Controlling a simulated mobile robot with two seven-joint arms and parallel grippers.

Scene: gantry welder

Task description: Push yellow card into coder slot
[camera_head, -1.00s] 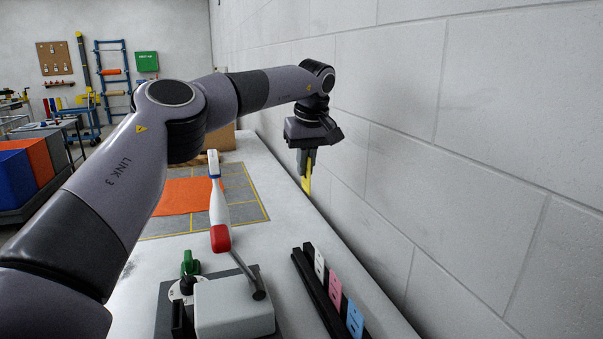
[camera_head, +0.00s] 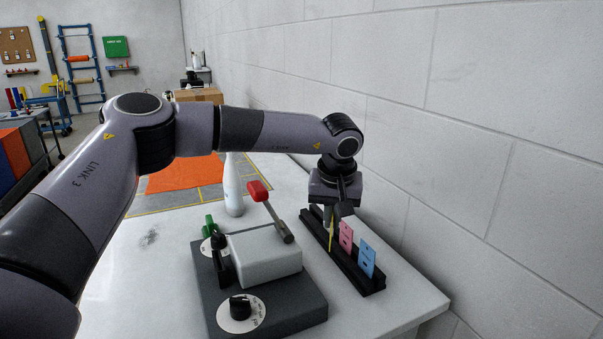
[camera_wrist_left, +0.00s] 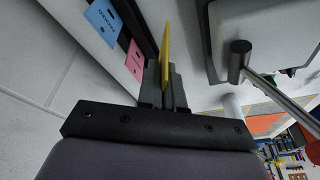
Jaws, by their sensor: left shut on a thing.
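My left gripper (camera_head: 329,215) points down at the far part of the black card rack (camera_head: 372,284). It is shut on the yellow card (camera_head: 331,240), which shows edge-on as a thin strip. In the left wrist view the yellow card (camera_wrist_left: 166,52) sticks out past the fingers (camera_wrist_left: 164,82), between the rack (camera_wrist_left: 140,22) and the coder. The coder (camera_head: 265,258) is a grey box on a dark base, with a red-handled lever, left of the gripper. I cannot make out its slot. My right gripper is out of view.
A pink card (camera_head: 346,236) and a blue card (camera_head: 367,258) stand in the rack close to my gripper. A wall (camera_head: 470,150) rises on the right. A white bottle (camera_head: 233,190) and an orange mat (camera_head: 180,175) lie beyond the coder. The bench's left front is clear.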

